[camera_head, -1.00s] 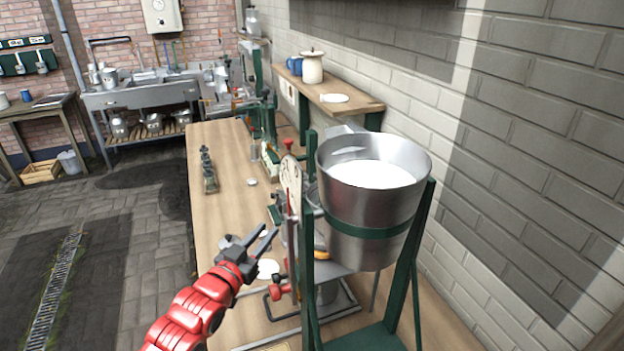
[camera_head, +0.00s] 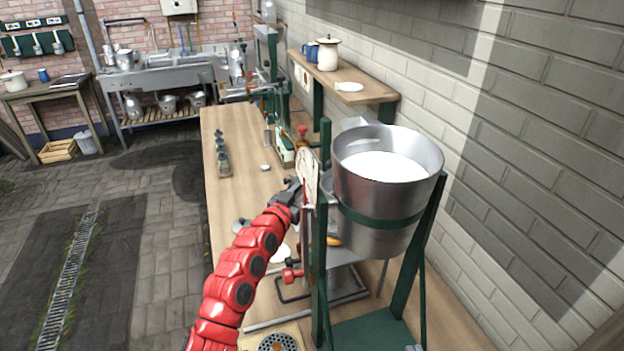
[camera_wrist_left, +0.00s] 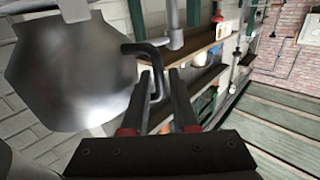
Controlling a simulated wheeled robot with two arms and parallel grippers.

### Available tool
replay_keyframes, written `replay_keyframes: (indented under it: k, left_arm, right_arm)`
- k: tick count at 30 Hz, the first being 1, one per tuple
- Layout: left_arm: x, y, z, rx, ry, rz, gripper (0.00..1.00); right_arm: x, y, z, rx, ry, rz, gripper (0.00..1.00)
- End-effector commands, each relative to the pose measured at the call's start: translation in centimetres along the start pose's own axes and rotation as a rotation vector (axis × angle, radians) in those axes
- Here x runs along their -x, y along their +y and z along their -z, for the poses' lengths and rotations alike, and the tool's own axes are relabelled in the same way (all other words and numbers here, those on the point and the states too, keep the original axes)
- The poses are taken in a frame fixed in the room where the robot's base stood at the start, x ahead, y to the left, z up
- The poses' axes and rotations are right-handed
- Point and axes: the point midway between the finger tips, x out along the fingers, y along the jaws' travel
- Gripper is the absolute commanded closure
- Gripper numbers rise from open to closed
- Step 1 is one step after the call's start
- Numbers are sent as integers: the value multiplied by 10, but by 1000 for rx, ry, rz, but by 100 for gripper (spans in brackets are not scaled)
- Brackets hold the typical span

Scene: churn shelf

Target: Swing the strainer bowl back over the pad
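A grey metal bowl-like body (camera_wrist_left: 70,75), which looks like the strainer bowl, fills the left of the left wrist view. A dark bent handle (camera_wrist_left: 152,47) comes off its right side and turns down between my left gripper's fingers (camera_wrist_left: 162,85). The fingers stand apart on both sides of the rod; firm contact is not visible. In the head view my left gripper (camera_head: 290,192) is beside the round white dial (camera_head: 307,175), which partly hides the machine behind it. I cannot tell for certain which thing is the pad. My right gripper is not in view.
A large metal pail of white liquid (camera_head: 388,205) stands in a green frame (camera_head: 415,265) right of the gripper. A wooden board with a perforated disc (camera_head: 278,343) lies at the near edge. The bench top (camera_head: 240,150) is mostly clear farther back.

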Motion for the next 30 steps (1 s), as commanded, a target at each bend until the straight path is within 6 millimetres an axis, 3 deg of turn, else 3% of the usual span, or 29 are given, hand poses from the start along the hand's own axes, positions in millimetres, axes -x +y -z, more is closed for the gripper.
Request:
replay_keyframes:
  k: [3,9,19,20,24,30]
  left_arm:
    - [-17,0,1,5,3,1,73]
    - [-32,0,0,2,0,-1,73]
    - [-35,1,0,-1,0,-2,73]
    - [-35,1,0,-1,0,-2,75]
    - [-35,1,0,-1,-1,-2,100]
    - [-35,1,-1,-1,-1,-2,100]
  right_arm:
    - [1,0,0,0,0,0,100]
    - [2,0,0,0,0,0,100]
    - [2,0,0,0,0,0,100]
    - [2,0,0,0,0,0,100]
    - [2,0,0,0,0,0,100]
    - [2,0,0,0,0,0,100]
